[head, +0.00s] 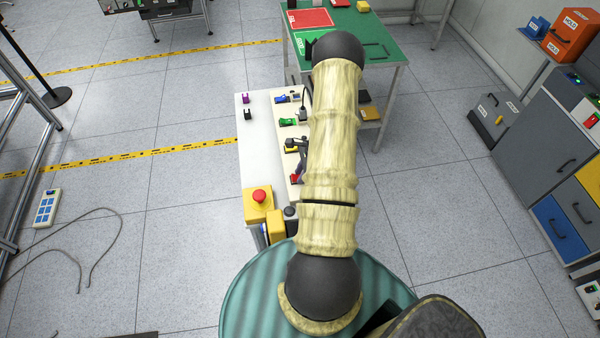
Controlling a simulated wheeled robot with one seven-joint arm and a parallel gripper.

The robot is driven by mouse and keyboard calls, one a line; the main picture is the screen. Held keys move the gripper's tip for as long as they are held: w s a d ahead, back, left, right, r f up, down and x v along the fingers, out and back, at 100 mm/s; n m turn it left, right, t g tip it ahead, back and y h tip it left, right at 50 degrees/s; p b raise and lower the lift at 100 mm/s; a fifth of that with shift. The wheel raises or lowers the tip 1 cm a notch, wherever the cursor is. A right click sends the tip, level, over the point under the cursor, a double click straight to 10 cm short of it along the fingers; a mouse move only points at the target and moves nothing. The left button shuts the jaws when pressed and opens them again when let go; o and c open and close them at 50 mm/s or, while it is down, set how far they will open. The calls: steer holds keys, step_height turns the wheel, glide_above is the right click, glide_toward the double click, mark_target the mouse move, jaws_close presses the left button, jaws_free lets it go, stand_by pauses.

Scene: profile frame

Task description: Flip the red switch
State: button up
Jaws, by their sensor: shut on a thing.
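The red switch (295,179) sits on the pale panel of the white table, just left of my arm, nearest me in a row of coloured switches. My gripper (299,172) is a small dark shape at the red switch, partly hidden by my arm. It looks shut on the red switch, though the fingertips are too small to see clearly. The switch's lever position cannot be made out.
A yellow switch (290,149), a green switch (287,122) and a blue switch (281,99) stand farther along the panel. A red emergency button (259,196) on a yellow box is at the near left corner. A green table (375,40) stands beyond. Grey drawers (540,150) are at right.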

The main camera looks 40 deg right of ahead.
steer(key=shift+w+a+r, duration=0.1)
steer(key=shift+w+a, duration=0.05)
steer(key=shift+w, duration=0.1)
steer(key=shift+w+a+r+g+h+p, duration=0.1)
steer(key=shift+w+r+g+h+p, duration=0.1)
steer(key=shift+g+h, duration=0.35)
steer(key=shift+w+a+r+g+h+p, duration=0.1)
steer(key=shift+g+h+p, duration=0.15)
steer(key=shift+h, duration=0.6)
steer(key=shift+g+h+p, duration=0.3)
steer(key=shift+h+p, duration=0.15)
steer(key=shift+h, duration=0.25)
steer(key=shift+w+a+g+h+p, duration=0.1)
steer(key=shift+w+g+h+p, duration=0.05)
steer(key=shift+g+h+p, duration=0.2)
steer(key=o, duration=0.8)
steer(key=shift+o, duration=0.9)
steer(key=shift+f, duration=0.15)
steer(key=shift+a, duration=0.1)
